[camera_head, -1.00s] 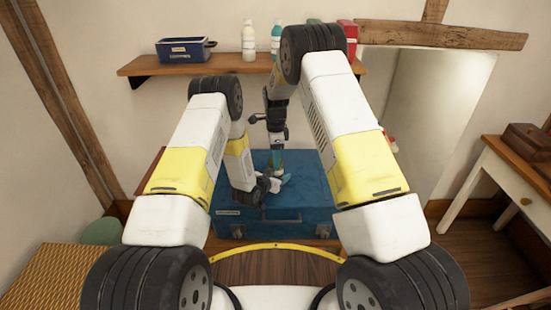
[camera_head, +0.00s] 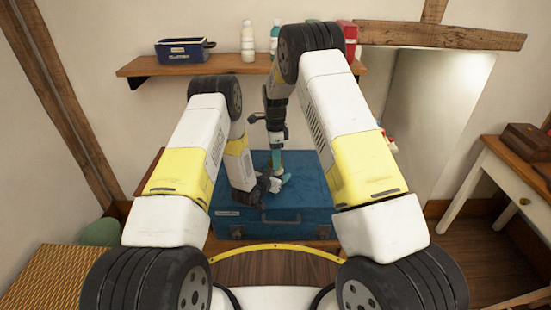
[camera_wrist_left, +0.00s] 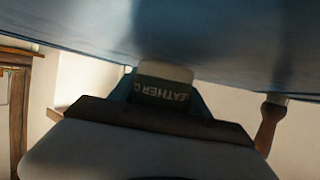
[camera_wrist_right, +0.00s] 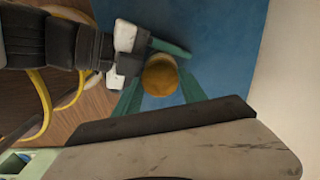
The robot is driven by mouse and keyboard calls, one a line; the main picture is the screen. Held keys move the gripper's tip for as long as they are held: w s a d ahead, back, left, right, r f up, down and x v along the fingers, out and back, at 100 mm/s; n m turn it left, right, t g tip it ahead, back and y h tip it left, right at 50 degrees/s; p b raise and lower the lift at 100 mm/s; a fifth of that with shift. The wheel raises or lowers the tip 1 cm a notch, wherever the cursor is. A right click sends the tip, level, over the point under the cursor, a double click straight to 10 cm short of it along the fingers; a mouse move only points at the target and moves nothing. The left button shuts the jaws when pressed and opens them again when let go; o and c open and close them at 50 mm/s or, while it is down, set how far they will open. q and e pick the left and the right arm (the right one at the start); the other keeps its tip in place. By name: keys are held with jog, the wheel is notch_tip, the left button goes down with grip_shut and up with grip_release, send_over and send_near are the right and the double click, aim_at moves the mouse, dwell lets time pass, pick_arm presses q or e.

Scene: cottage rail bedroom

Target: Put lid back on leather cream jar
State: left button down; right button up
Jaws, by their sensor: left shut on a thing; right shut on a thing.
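The leather cream jar (camera_wrist_left: 165,88), pale with a dark label reading "LEATHER C", is between my left gripper's teal fingers in the left wrist view. My left gripper (camera_head: 280,184) is shut on it, low over the blue case. My right gripper (camera_head: 276,160) points down from above and is shut on the round amber lid (camera_wrist_right: 160,76), seen from above between its teal fingertips. The lid is directly above or on the jar; the jar's body is hidden beneath it in the right wrist view. Whether lid and jar touch, I cannot tell.
The blue case (camera_head: 300,217) lies flat under both grippers, its top otherwise clear. A wall shelf (camera_head: 140,67) behind holds a blue bin (camera_head: 184,50), bottles (camera_head: 248,42) and a red container (camera_head: 350,38). A wooden-topped side table (camera_head: 515,165) stands at right.

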jog(key=shift+s+a+f, duration=0.15)
jog(key=shift+s+f, duration=0.15)
jog(key=shift+f, duration=0.35)
dwell(0.4)
jog(key=shift+w+f, duration=0.1)
dwell(0.4)
jog(key=shift+w+r, duration=0.1)
jog(key=shift+r, duration=0.2)
jog(key=shift+r, duration=0.15)
dwell(0.5)
jog(key=shift+r, duration=0.15)
dwell(0.4)
